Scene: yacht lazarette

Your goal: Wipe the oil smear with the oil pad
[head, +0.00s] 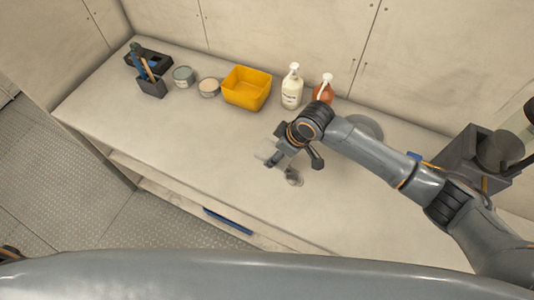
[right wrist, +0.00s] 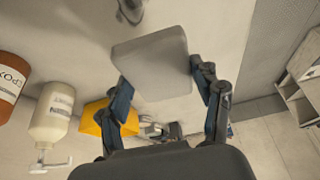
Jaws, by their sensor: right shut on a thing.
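The oil pad (right wrist: 152,62) is a light grey, flat square block in the right wrist view. My right gripper (right wrist: 165,85) is shut on it, with a blue-lined finger at each side. In the head view the same gripper (head: 272,158) is over the middle of the pale bench, and the pad shows there as a small grey shape (head: 265,155). The oil smear (head: 293,178) is a dark grey patch on the bench just beside the gripper. It also seems to show as a dark patch at the top of the right wrist view (right wrist: 132,8). My left gripper is out of view.
A yellow bin (head: 246,88), a white pump bottle (head: 292,88) and an orange bottle (head: 324,90) stand along the back. Two small tins (head: 184,76) and a tool holder (head: 151,86) are at the left. The bench's front left is clear.

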